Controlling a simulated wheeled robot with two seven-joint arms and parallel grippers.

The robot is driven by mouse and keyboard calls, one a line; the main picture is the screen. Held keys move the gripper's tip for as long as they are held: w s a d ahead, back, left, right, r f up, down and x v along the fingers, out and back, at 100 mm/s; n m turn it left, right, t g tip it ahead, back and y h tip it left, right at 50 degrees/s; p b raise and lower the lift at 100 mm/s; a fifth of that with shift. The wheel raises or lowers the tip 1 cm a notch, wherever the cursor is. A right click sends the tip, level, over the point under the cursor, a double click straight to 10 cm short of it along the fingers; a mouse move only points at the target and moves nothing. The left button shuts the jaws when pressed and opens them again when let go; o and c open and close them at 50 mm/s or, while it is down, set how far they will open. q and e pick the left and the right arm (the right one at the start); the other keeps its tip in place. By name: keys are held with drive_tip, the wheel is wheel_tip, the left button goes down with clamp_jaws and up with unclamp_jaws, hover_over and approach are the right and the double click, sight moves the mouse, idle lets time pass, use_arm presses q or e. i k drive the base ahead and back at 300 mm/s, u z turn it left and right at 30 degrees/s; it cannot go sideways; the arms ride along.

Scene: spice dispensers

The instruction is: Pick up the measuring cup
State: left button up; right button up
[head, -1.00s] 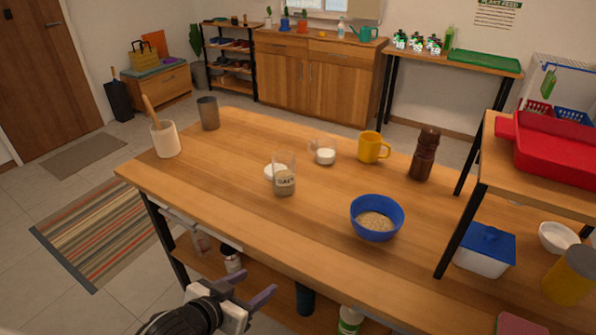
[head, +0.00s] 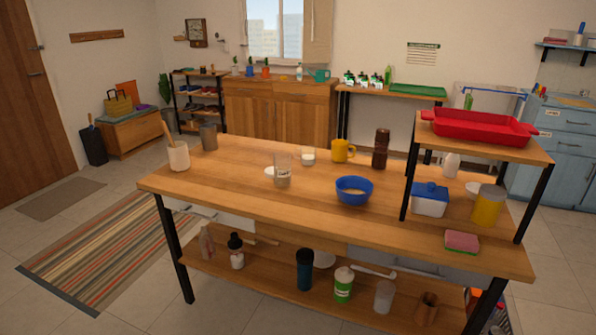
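On the wooden table (head: 225,178) stands a small clear cup with white contents (head: 308,157), between the labelled glass jar (head: 283,175) and the yellow mug (head: 343,151). It looks like the measuring cup, but its markings are too small to tell. Neither of my grippers is in the head view.
A blue bowl (head: 354,190) with grainy contents and a dark pepper mill (head: 380,149) stand on the right. A raised shelf with a red tray (head: 475,126) covers the table's right end. A white utensil crock (head: 178,156) stands left. The table's front left is clear.

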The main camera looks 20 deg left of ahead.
sight(305, 156)
drive_tip(key=u, duration=0.75)
drive_tip(key=i, duration=0.4)
drive_tip(key=u, duration=0.8)
drive_tip(key=i, duration=0.9)
drive_tip(key=z, duration=0.1)
